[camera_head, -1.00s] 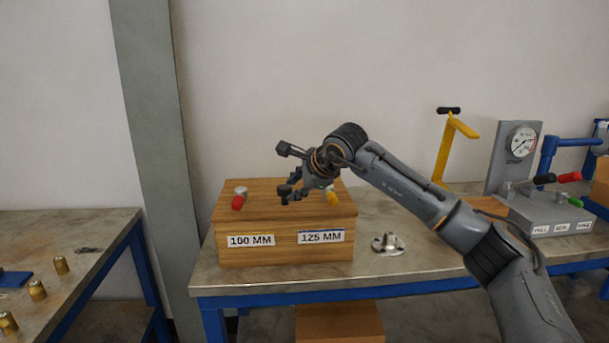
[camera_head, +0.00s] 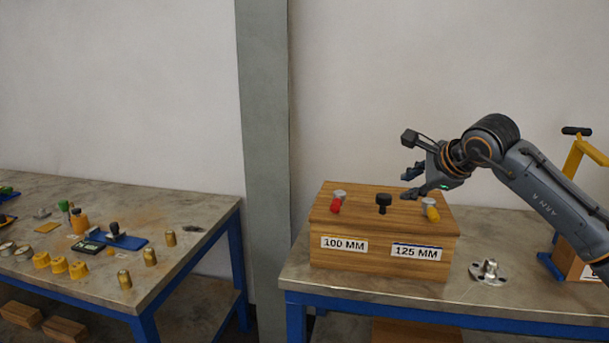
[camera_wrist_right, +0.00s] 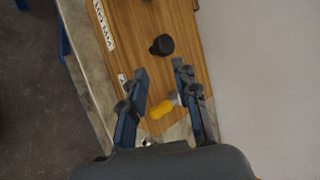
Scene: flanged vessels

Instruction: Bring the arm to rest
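My right arm (camera_head: 545,185) comes in from the right, and its gripper (camera_head: 411,182) is above the wooden box (camera_head: 370,233) with labels "100 MM" and "125 MM". In the right wrist view the gripper (camera_wrist_right: 160,88) has its two fingers apart, with nothing held between them. Below the fingers are a yellow-ended metal piece (camera_wrist_right: 160,111) and a black knob (camera_wrist_right: 162,44) on the box top. In the head view the box top carries a red-ended piece (camera_head: 337,203), the black knob (camera_head: 383,203) and the yellow-ended piece (camera_head: 431,210). My left gripper is not in view.
A flanged metal part (camera_head: 489,272) lies on the right bench (camera_head: 520,308), right of the box. A yellow-handled stand (camera_head: 577,165) is at the right edge. The left bench (camera_head: 190,205) holds brass pieces, yellow pieces and a blue fixture (camera_head: 120,240). A grey column (camera_head: 265,150) stands between the benches.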

